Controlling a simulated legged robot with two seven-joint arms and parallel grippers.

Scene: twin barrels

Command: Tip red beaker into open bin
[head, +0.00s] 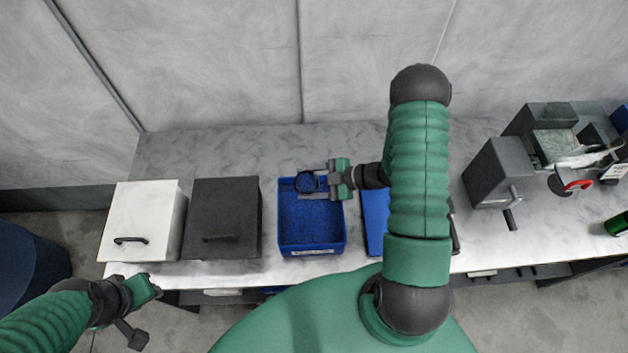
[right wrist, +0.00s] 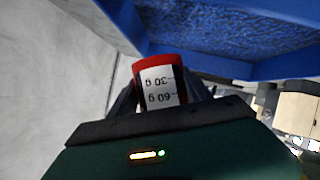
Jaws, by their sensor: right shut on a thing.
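The open blue bin (head: 312,250) stands on the bench, its inside rough blue. My right gripper (head: 306,183) is above its back part, shut on the red beaker. In the head view the beaker (head: 306,182) shows only as a dark round shape with blue in it. In the right wrist view the beaker (right wrist: 160,90) has a red end and a white label reading 30 g and 60 g upside down. The blue bin (right wrist: 225,62) lies beyond it there. I cannot tell the beaker's tilt.
A white box (head: 145,212) and a black box (head: 222,215), both closed with handles, stand left of the bin. A blue panel (head: 375,220) is right of it, partly behind my arm. A grey machine with a crank (head: 497,175) stands farther right. The wall is close behind.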

